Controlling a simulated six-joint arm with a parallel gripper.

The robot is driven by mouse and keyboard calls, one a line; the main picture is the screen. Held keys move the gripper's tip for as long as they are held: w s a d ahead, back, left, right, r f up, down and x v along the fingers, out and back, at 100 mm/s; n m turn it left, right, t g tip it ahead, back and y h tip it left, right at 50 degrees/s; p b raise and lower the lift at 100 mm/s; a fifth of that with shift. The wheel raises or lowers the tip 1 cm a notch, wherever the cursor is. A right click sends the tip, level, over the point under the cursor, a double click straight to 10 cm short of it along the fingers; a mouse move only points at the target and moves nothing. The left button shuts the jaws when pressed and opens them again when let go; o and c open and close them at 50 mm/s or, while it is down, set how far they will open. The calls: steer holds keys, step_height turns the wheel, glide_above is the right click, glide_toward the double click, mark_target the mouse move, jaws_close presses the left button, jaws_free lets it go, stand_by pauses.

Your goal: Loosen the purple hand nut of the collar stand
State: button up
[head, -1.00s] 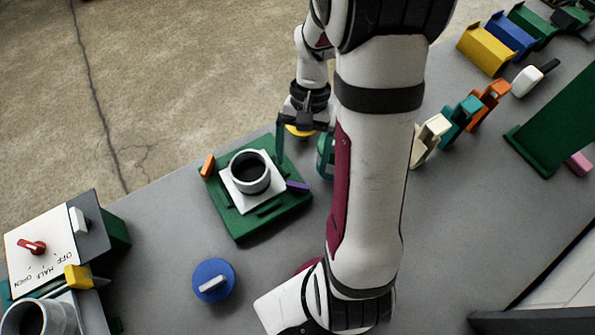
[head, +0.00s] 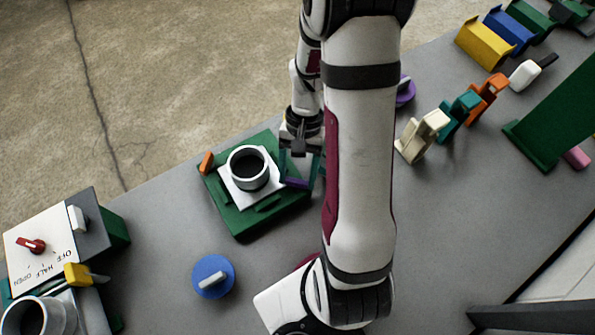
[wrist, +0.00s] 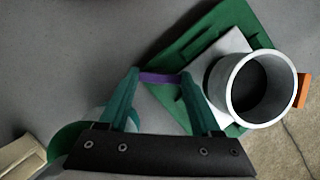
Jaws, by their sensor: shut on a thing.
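The collar stand (head: 245,222) is a green base with a white square plate and an upright grey collar (head: 248,168) on it. It also shows in the wrist view (wrist: 205,50). The purple hand nut (head: 297,183) is a flat bar at the stand's right side in the head view. In the wrist view the purple nut (wrist: 160,77) spans between my teal fingertips. My gripper (wrist: 160,75) is shut on it, beside the collar and apart from it. In the head view my gripper (head: 299,170) comes down at the stand's right edge, and my arm hides the area right of it.
An orange tab (head: 207,162) is on the stand's left side. A blue knob (head: 213,277) lies in front. A switch box (head: 45,245) stands at left. A purple round knob (head: 405,91) and beige, teal and orange clips stand to the right.

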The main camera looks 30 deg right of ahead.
steer(key=c, duration=0.3)
steer(key=shift+c, duration=0.2)
steer(key=n+h, duration=0.1)
steer(key=n, duration=0.3)
steer(key=shift+w+a+g, duration=0.1)
steer(key=shift+g, duration=0.3)
steer(key=n+h, duration=0.2)
steer(key=n, duration=0.2)
steer(key=shift+a+n, duration=0.1)
steer(key=shift+n, duration=0.3)
steer(key=n+h, duration=0.1)
steer(key=n, duration=0.3)
steer(key=shift+a+h, duration=0.1)
steer(key=shift+h, duration=0.3)
steer(key=shift+a+n+t+h, duration=0.1)
steer(key=shift+n+t+h, duration=0.2)
steer(key=shift+n, duration=0.95)
steer(key=shift+n+t+h, duration=0.1)
steer(key=shift+n+h, duration=0.3)
steer(key=shift+n, duration=0.85)
